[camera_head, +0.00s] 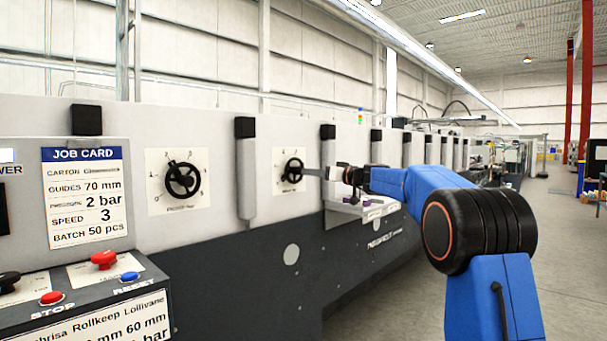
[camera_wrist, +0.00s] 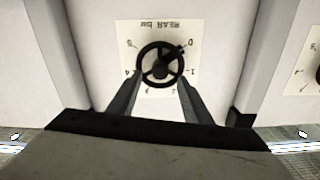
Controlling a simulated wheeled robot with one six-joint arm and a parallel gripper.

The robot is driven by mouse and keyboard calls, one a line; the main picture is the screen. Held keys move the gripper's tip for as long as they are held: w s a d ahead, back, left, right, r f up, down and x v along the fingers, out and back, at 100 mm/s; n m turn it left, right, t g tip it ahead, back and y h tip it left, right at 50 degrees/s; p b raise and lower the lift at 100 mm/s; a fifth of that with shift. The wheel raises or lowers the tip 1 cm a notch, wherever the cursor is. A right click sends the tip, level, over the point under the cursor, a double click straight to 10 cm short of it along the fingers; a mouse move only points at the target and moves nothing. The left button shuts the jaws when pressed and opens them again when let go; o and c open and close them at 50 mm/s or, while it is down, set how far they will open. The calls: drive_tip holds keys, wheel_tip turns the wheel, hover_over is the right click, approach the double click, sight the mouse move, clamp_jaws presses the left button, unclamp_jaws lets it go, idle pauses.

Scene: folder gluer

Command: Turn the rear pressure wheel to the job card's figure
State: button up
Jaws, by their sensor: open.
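The rear pressure wheel (camera_head: 293,171) is a black spoked handwheel on a white dial plate on the machine's side. In the wrist view the wheel (camera_wrist: 160,64) is upside down, under the label "REAR bar". A dark knob on its rim sits at the upper right, near the 0. My gripper (camera_head: 322,173) is in front of the wheel, at its right in the head view. In the wrist view my gripper (camera_wrist: 160,82) is open, its fingers flanking the wheel's lower part; contact cannot be told. The job card (camera_head: 85,197) reads pressure 2 bar.
Another black handwheel (camera_head: 182,181) on its own dial is further left. Grey posts with black caps (camera_head: 246,170) flank the rear wheel's panel. A control desk with a red knob (camera_head: 104,259) is at lower left. The floor on the right (camera_head: 565,240) is clear.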

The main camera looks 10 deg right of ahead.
sight(296, 171)
drive_tip(key=shift+x, duration=2.95)
drive_tip(key=c, duration=1.1)
